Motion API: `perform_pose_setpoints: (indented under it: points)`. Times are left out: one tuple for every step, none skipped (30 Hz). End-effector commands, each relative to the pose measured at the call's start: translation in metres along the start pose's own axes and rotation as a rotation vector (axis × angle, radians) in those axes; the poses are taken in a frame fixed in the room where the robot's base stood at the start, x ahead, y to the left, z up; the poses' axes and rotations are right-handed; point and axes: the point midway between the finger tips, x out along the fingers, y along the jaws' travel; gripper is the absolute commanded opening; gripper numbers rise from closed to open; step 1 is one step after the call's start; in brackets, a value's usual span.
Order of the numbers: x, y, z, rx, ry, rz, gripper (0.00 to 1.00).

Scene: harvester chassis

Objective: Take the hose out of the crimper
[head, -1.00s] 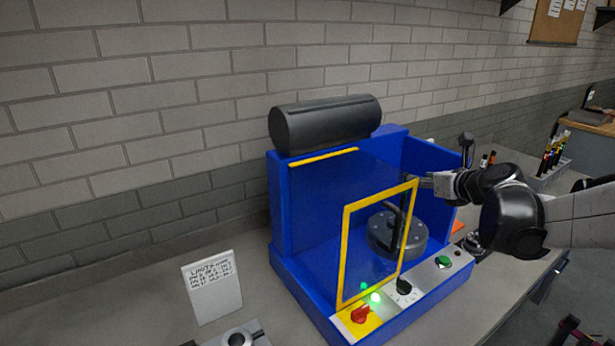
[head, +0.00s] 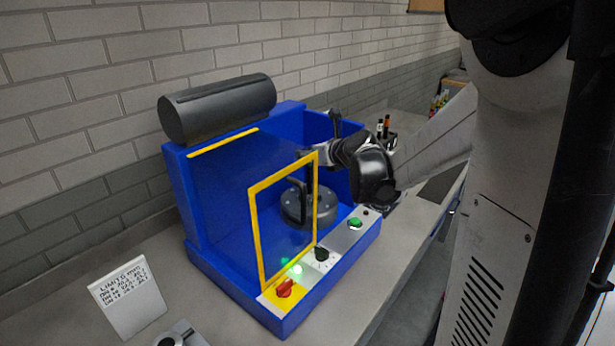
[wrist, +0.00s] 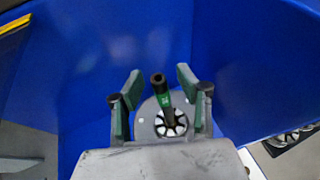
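The blue crimper (head: 215,255) stands on the bench with its round grey die head (head: 296,212) inside. In the wrist view the hose (wrist: 161,92), a dark tube with a green band, stands up from the die ring (wrist: 178,127). My gripper (wrist: 159,82) is open, with one green-padded finger on each side of the hose and a gap to both. I cannot tell whether the fingertips are level with its end. In the head view my gripper (head: 308,156) reaches into the crimper from the right, above the die head, its fingers partly hidden.
A yellow-framed clear guard (head: 254,225) stands at the crimper's front left. A limits sign (head: 130,298) stands at the left.

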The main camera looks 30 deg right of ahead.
Motion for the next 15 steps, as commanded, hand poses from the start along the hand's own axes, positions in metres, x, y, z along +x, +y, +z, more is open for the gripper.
perform_pose_setpoints:
  points:
    - [0.0,0.0,-0.0001,0.0,0.0,0.0,0.35]
    - [0.0,0.0,-0.0001,0.0,0.0,0.0,0.35]
    - [-0.0001,0.0,-0.0001,0.0,0.0,0.0,0.35]
    - [-0.0001,0.0,0.0,0.0,0.0,0.0,0.35]
    - [-0.0001,0.0,0.0,0.0,0.0,0.0,0.32]
    - [-0.0001,0.0,0.0,0.0,0.0,0.0,0.27]
    - [-0.0001,0.0,0.0,0.0,0.0,0.0,0.23]
    - [-0.0001,0.0,0.0,0.0,0.0,0.0,0.19]
    - [-0.0002,0.0,0.0,0.0,0.0,0.0,0.14]
    - [-0.0001,0.0,0.0001,0.0,0.0,0.0,0.1]
    - [-0.0002,0.0,0.0001,0.0,0.0,0.0,0.06]
    - [-0.0002,0.0,0.0001,0.0,0.0,0.0,0.0]
    - [-0.0002,0.0,0.0001,0.0,0.0,0.0,0.0]
    - [-0.0002,0.0,0.0001,0.0,0.0,0.0,0.0]
    - [-0.0002,0.0,0.0001,0.0,0.0,0.0,0.0]
